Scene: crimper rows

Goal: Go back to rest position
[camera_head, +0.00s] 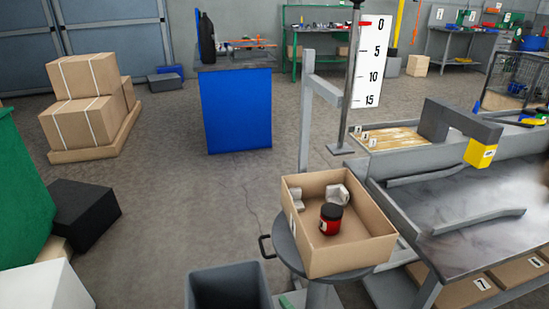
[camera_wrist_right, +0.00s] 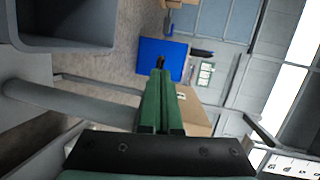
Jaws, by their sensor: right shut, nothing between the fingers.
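My right gripper (camera_wrist_right: 160,72) shows in the right wrist view as two long green fingers with dark tips pressed together, with nothing between them. In the head view only a small green bit of the right gripper (camera_head: 287,301) shows at the bottom edge, beside the round stand and below the cardboard box. My left gripper is not in view. The open cardboard box (camera_head: 350,258) sits on the round grey stand (camera_head: 283,245). Inside it are a red jar with a black lid (camera_head: 331,219) and white pieces (camera_head: 338,194).
A grey bin (camera_head: 228,288) stands left of the stand; it shows also in the right wrist view (camera_wrist_right: 65,42). A metal workbench (camera_head: 470,245) is at the right. A blue cabinet (camera_head: 236,110) stands farther back. The floor at left centre is clear.

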